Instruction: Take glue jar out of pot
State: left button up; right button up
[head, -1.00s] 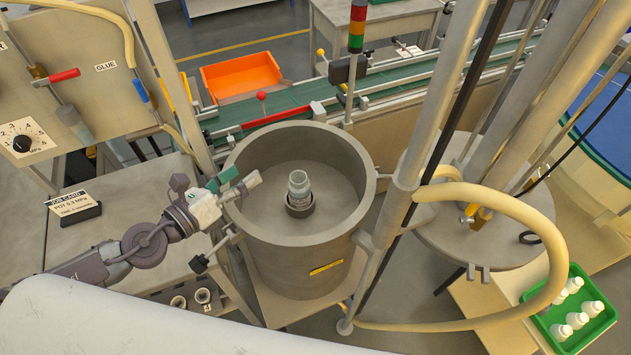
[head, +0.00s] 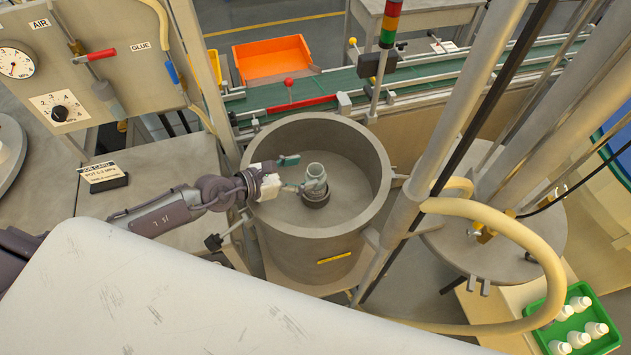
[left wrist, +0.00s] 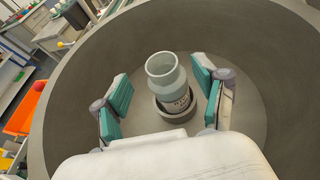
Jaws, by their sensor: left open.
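The glue jar (head: 315,182), a pale grey-green jar with an open neck, stands in a dark ring holder (head: 317,199) on the floor of the big grey pot (head: 258,215). In the left wrist view the jar (left wrist: 171,84) looks slightly tilted and bears a label, its base inside the holder (left wrist: 178,113). My left gripper (head: 290,174) reaches over the pot's left rim. Its teal-padded fingers are open (left wrist: 160,102), one on each side of the jar, with gaps visible on both sides. My right gripper is not in view.
The pot's round wall surrounds the left gripper and jar. Metal posts (head: 437,120) and a thick cream hose (head: 545,260) stand at the right. A conveyor (head: 345,85) runs behind, with an orange bin (head: 272,60). A green tray (head: 590,345) of white bottles sits at lower right.

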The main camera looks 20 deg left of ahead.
aim_at(315, 169)
pick_arm(q)
jog(key=x, duration=0.4)
jog(key=shift+w+d+f, duration=0.1)
jog(key=shift+w+d, duration=0.05)
jog(key=shift+d, duration=0.1)
jog(key=shift+a, duration=0.1)
jog(key=c, duration=0.3)
grip_shut()
